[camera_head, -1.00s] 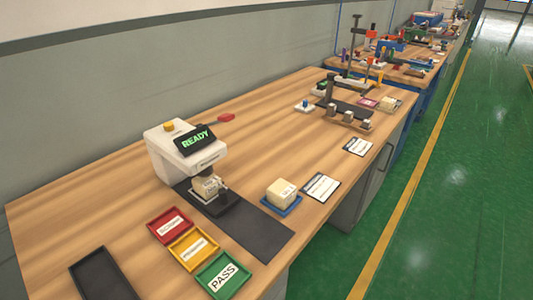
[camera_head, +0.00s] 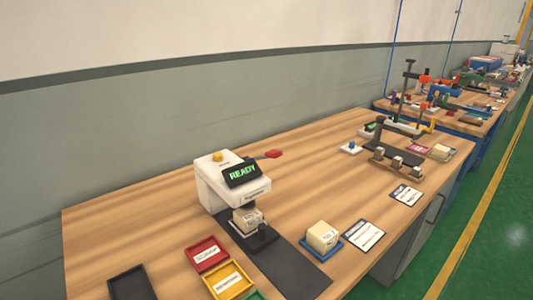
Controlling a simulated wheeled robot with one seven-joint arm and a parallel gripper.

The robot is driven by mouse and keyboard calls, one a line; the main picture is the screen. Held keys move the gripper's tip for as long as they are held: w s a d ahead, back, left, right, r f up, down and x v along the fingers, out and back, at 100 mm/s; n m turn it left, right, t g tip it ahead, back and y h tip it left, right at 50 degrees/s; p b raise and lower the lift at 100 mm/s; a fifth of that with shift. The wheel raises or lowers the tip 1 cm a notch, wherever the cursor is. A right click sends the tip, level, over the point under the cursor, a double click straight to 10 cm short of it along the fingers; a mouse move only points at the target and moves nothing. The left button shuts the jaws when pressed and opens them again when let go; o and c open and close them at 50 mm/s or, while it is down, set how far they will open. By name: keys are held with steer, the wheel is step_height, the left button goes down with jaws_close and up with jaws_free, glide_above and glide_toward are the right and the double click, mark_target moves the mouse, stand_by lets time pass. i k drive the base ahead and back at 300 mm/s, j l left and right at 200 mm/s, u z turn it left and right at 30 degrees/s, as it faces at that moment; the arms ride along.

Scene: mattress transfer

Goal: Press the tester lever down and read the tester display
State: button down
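The tester (camera_head: 220,180) is a white machine on the wooden bench. Its dark display (camera_head: 243,174) reads READY in green letters. The lever with a red tip (camera_head: 273,154) sticks out to the right of the tester's head and looks raised. A beige foam block (camera_head: 247,221) sits under the head on a dark base. A second beige block (camera_head: 322,235) rests on a blue tray to the right. My gripper is not in view.
Red (camera_head: 207,254) and yellow (camera_head: 229,281) trays and a dark tray (camera_head: 132,284) lie in front of the tester. A dark mat (camera_head: 290,270) runs to the bench's front edge. Paper cards and a stand with several small blocks (camera_head: 398,160) are to the right. The bench's back left is clear.

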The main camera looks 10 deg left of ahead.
mark_target(272, 153)
steer(key=u, duration=0.55)
steer(key=i+l+u, duration=0.25)
steer(key=l+u, duration=0.25)
steer(key=i+l+u, duration=0.25)
steer(key=l, duration=0.15)
steer(key=l+u, duration=0.25)
steer(key=i+l, duration=0.1)
steer(key=l, duration=1.05)
steer(key=i+l+u, duration=0.1)
steer(key=l, duration=0.45)
steer(key=i, duration=0.05)
